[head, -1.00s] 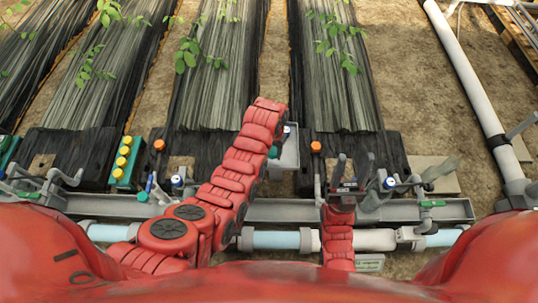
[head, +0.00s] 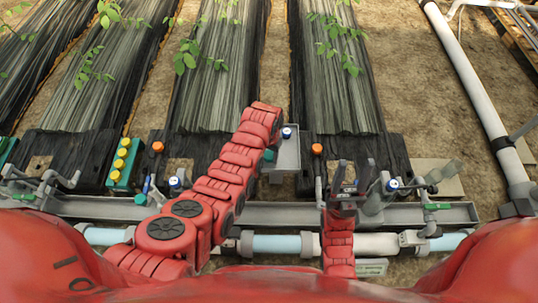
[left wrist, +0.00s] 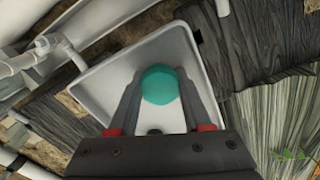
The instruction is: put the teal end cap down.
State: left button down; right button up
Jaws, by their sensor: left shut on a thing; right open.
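The teal end cap (left wrist: 159,85) is between the two fingertips of my left gripper (left wrist: 157,88) in the left wrist view, and the gripper is shut on it. Behind it in that view is the light grey tray (left wrist: 98,82). I cannot tell whether the cap touches the tray floor. In the head view a bit of the teal cap (head: 268,155) shows beside my left arm, at the left part of the tray (head: 290,157). The left fingers are mostly hidden there by the arm. My right gripper (head: 352,176) is open and empty, above the grey channel at right.
A blue-and-white capped piece (head: 287,133) is at the tray's far end. An orange cap (head: 317,149) stands right of the tray. A green block with yellow knobs (head: 122,160) is at left. Pipes and valves line the grey channel (head: 275,213) in front.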

pick_arm(q)
jog(key=shift+s+f, duration=0.1)
jog(key=shift+f, duration=0.1)
jog(key=shift+c, duration=1.7)
grip_release()
jog(key=shift+a+f, duration=0.1)
